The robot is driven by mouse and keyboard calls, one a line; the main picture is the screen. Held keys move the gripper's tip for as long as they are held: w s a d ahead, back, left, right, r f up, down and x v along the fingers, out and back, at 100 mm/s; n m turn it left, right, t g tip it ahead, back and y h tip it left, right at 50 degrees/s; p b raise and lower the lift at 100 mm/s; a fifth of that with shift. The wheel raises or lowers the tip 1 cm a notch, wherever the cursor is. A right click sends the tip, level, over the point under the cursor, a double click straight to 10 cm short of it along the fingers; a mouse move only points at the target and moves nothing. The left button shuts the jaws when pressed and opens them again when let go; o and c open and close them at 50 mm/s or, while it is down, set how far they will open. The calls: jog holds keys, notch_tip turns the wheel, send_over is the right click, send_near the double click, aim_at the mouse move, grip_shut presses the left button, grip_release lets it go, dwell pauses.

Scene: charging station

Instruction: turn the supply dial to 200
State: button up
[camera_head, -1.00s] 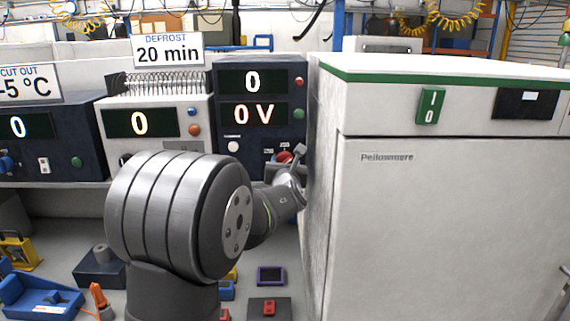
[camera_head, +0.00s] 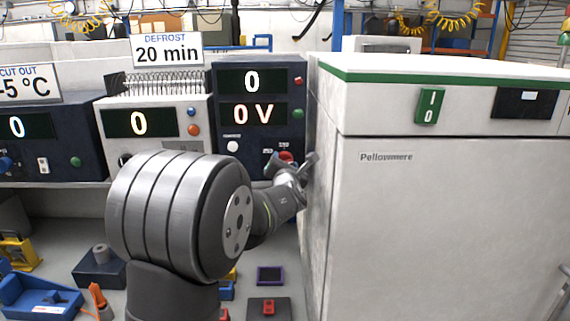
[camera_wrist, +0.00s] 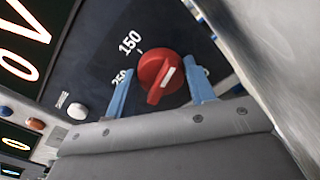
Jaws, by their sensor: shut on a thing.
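The red supply dial (camera_head: 287,157) is on the front of the dark supply unit (camera_head: 222,140), below displays that read 0 and 0 V. In the wrist view the dial (camera_wrist: 154,80) has a raised grip bar with a white mark. Labels 150 and 250 show beside it; I cannot see a 200 label. My gripper (camera_head: 290,166) is at the dial, and in the wrist view its two blue fingers (camera_wrist: 160,84) stand on either side of it, shut on it. In the head view the fingers partly cover the dial. I cannot tell which value the mark points to.
A large white cabinet (camera_head: 440,230) stands close on the right, its side wall very near my gripper. A white button (camera_wrist: 77,108) is on the supply panel. A beige unit (camera_head: 150,105) reading 0 stands to the left.

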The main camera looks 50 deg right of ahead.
jog(key=o, duration=1)
jog(key=shift+c, duration=0.2)
jog(key=v, duration=1.7)
jog(key=shift+s, duration=0.2)
jog(key=shift+a+r, duration=0.1)
jog(key=shift+a, duration=0.05)
